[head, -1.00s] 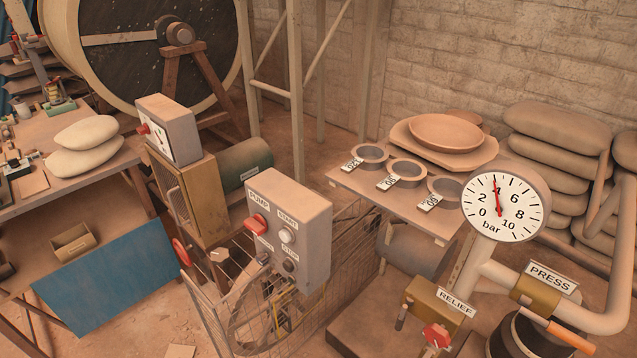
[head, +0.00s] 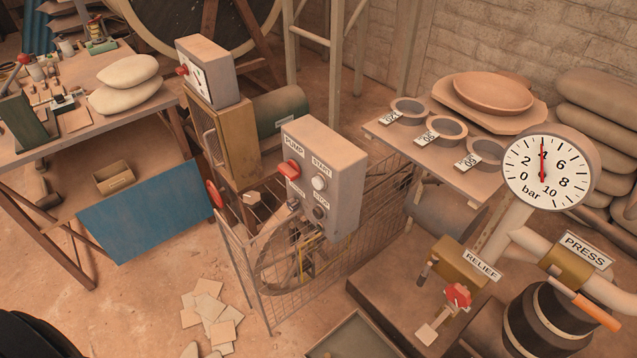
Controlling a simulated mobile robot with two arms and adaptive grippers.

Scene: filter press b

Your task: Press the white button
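The white button (head: 319,182) is a round knob under the START label on the grey pump control box (head: 338,195), in the middle of the head view. A red knob (head: 290,171) sits to its left under the PUMP label. A dark button (head: 318,212) sits below it by the STOP label. Nothing covers the white button and nothing touches it. Neither of my grippers shows in the head view.
A wire guard (head: 268,305) around a spoked wheel stands below the box. A pressure gauge (head: 545,175) reads about 4 bar at right, above a red relief handle (head: 458,296). A bench (head: 150,115) stands at left. Loose tiles (head: 212,312) lie on the floor.

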